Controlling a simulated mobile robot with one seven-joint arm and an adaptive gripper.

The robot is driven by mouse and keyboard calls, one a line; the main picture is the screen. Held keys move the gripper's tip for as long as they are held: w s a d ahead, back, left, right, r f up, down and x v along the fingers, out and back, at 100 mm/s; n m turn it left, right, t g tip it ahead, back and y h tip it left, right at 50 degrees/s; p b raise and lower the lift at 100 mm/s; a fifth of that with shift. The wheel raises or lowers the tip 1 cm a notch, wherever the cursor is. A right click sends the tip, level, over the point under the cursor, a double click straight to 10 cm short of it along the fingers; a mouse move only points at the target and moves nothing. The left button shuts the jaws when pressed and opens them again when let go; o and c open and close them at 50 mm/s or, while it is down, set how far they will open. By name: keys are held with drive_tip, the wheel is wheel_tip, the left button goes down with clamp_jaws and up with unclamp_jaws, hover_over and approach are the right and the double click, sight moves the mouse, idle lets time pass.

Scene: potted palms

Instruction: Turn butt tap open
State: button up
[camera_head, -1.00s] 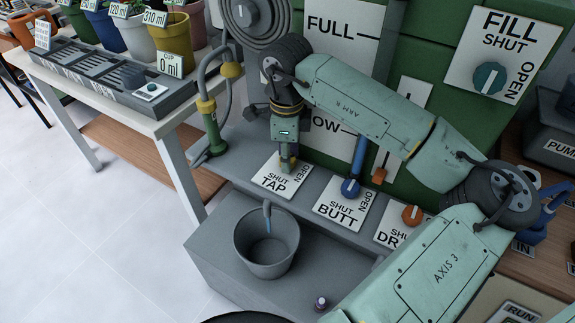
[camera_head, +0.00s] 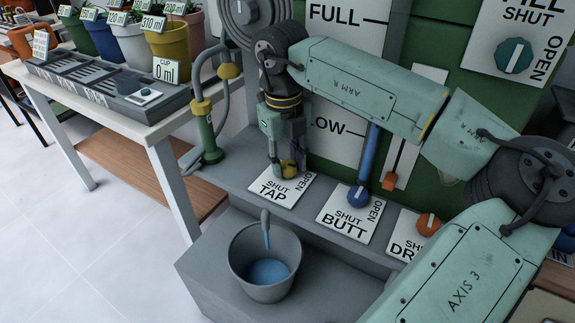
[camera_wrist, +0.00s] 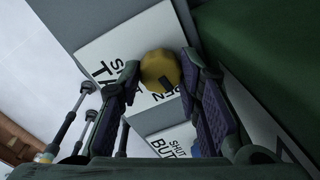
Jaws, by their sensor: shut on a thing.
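The blue knob (camera_head: 359,197) sits on the plate marked BUTT (camera_head: 349,216), below a blue pipe; which way it points is too small to tell. It is apart from my gripper. My gripper (camera_head: 289,163) is over the plate marked TAP (camera_head: 272,192), left of the BUTT plate. It is shut on a round yellow knob (camera_wrist: 159,72), which shows between the two fingers in the wrist view.
A grey bucket (camera_head: 240,247) with blue water (camera_head: 268,272) stands below, under a small spout (camera_head: 265,225). An orange knob (camera_head: 428,224) is right of the blue one. A green pump pipe (camera_head: 207,135) and a white bench (camera_head: 160,131) stand left.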

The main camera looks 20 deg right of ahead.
sight(284, 165)
drive_tip(key=shift+m, duration=0.7)
drive_tip(key=shift+b, duration=0.3)
drive_tip(key=o, duration=1.1)
drive_tip(key=shift+o, duration=0.2)
drive_tip(key=shift+r, duration=0.1)
wheel_tip(284, 165, up, 12)
drive_tip(key=shift+a, duration=0.35)
